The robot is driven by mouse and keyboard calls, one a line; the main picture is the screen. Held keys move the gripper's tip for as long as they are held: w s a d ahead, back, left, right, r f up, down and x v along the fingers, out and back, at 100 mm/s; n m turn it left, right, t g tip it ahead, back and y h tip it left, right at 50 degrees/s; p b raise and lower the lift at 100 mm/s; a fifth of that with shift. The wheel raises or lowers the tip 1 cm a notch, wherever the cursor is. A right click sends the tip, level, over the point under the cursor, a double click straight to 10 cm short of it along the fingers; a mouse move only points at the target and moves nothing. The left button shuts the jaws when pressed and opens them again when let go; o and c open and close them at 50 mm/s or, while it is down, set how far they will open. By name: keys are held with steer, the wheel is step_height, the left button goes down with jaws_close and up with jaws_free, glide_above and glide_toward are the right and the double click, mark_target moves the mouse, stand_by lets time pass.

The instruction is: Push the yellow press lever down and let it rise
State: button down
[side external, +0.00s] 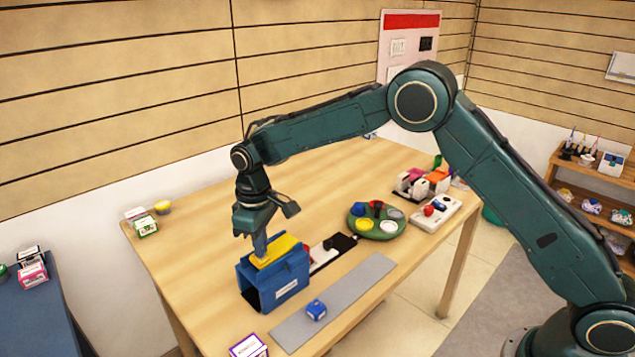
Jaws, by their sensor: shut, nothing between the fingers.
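The yellow press lever (281,248) sits on top of a blue press box (287,281) near the left front of the wooden table. My gripper (260,252) points down over the lever's left part, its fingers shut with nothing between them. The fingertips look to be at or touching the lever's top; from this one view I cannot tell whether they press on it. The lever's left end is partly hidden by the fingers.
A green round tray (352,226) with coloured pieces and a white panel (446,207) stand further right. Small boxes (145,226) sit at the left edge. The table's back is clear.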

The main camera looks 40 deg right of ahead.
steer(key=shift+a+r, duration=0.15)
steer(key=shift+r, duration=1.55)
steer(key=shift+a+r, duration=0.1)
steer(key=shift+r, duration=1.55)
steer(key=s+d+r+m+t, duration=0.3)
steer(key=s+d+r, duration=0.8)
steer(key=s+r, duration=0.4)
steer(key=s+d+f+m+t, duration=0.1)
steer(key=s+d, duration=0.2)
steer(key=s, duration=0.7)
steer(key=s+d+f+m+t, duration=0.1)
steer(key=s+d+m, duration=0.1)
steer(key=s, duration=0.9)
steer(key=shift+d+t, duration=0.3)
steer(key=shift+d, duration=0.25)
steer(key=c, duration=2.2)
jaws_free()
steer(key=shift+f, duration=0.1)
